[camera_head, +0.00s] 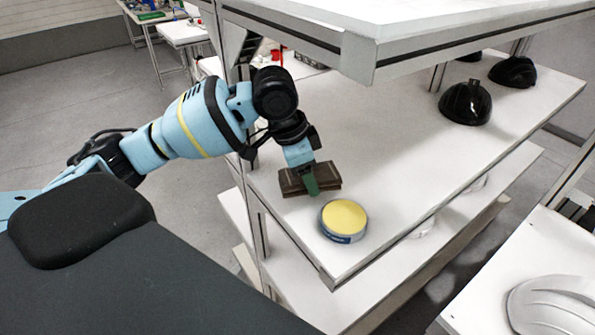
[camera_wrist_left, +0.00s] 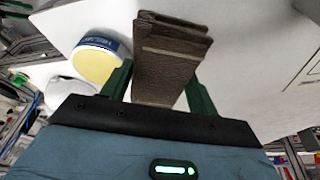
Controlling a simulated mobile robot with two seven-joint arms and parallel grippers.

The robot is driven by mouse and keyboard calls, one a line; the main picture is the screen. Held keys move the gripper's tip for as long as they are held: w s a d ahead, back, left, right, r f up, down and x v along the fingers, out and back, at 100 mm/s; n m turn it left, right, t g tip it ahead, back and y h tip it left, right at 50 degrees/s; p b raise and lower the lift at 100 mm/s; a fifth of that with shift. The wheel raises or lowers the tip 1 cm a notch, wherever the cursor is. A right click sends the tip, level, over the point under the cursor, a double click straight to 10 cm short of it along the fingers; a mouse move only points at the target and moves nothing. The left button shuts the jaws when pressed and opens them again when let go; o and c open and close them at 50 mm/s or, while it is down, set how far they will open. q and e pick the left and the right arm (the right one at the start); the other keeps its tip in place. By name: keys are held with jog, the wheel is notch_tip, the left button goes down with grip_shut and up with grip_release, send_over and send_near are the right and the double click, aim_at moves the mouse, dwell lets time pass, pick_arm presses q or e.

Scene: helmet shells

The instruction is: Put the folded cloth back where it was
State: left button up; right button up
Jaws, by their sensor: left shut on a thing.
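The folded cloth (camera_head: 325,176) is a brown, flat, layered bundle at the front left of the white shelf. My left gripper (camera_head: 312,180) is shut on it, with its green fingers at the cloth's near side. In the left wrist view the folded cloth (camera_wrist_left: 171,60) stands out between the two green fingers of my left gripper (camera_wrist_left: 160,88). I cannot tell whether the cloth touches the shelf. My right gripper does not show.
A round tin with a yellow top (camera_head: 343,219) stands just right of the cloth, near the shelf's front edge. Black helmet shells (camera_head: 466,103) lie farther back on the shelf board (camera_head: 400,150). A white shell (camera_head: 552,305) is at lower right.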

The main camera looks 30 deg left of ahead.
pick_arm(q)
jog(key=shift+w+a+f, duration=0.1)
jog(key=shift+w+a, duration=0.55)
jog(key=shift+a, duration=0.25)
jog(key=shift+w+a+f, duration=0.1)
jog(key=shift+w+a, duration=0.55)
jog(key=shift+a, duration=0.25)
jog(key=shift+w+a, duration=0.3)
jog(key=shift+a, duration=0.15)
notch_tip(320, 180, down, 3)
jog(key=shift+s+d+r, duration=0.1)
jog(key=shift+r, duration=0.05)
jog(key=shift+f, duration=0.4)
jog(key=shift+f, duration=0.2)
jog(key=o, duration=0.6)
jog(key=shift+r, duration=0.15)
